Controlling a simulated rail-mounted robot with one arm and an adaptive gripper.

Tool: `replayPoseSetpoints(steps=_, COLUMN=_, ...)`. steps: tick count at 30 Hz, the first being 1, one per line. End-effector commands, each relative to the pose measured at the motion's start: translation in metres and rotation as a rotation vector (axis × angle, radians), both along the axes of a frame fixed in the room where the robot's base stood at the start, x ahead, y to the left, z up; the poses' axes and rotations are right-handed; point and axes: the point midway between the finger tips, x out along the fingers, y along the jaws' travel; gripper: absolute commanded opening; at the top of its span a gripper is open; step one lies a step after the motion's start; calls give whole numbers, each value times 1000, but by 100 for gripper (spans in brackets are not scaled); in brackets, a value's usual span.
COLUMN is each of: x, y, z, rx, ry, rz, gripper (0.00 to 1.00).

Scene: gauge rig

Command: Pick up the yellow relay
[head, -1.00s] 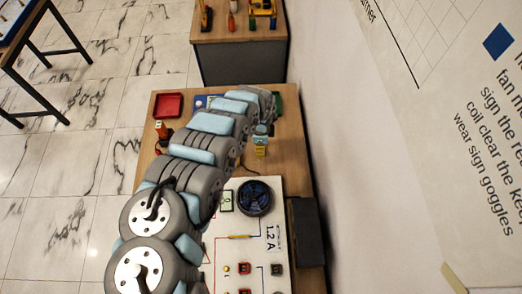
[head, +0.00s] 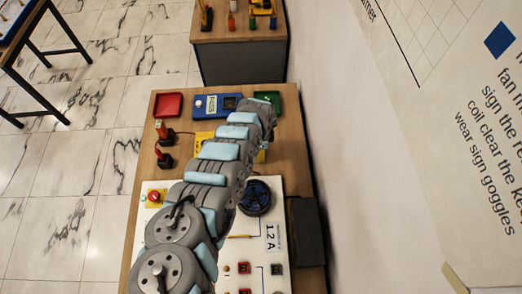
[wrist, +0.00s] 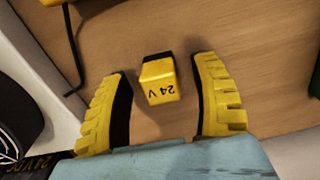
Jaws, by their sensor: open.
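The yellow relay (wrist: 159,85) is a small block marked "24 V" with a black end. It lies on the wooden bench top in the wrist view. My gripper (wrist: 160,68) is open, with one ribbed yellow finger on each side of the relay. Gaps show between the relay and both fingers. How far the fingertips are above the bench is hard to tell. In the head view my arm covers most of the area around the relay, and I cannot tell the relay from a finger there.
A round black fan (head: 256,197) sits on the white panel (head: 250,226) near the relay. A red tray (head: 167,104), a blue meter (head: 218,105) and a green tray (head: 267,98) line the far edge. A yellow box (head: 203,139) is partly behind my arm. The wall is at right.

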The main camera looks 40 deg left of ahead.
Motion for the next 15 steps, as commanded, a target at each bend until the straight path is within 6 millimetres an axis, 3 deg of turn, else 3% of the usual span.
replayPoseSetpoints(steps=5, x=0, y=0, z=0, rx=0, ry=0, rz=0, gripper=63)
replayPoseSetpoints(steps=12, x=0, y=0, z=1, rx=0, ry=0, rz=0, gripper=0)
replayPoseSetpoints(steps=15, x=0, y=0, z=0, rx=0, ry=0, rz=0, gripper=0)
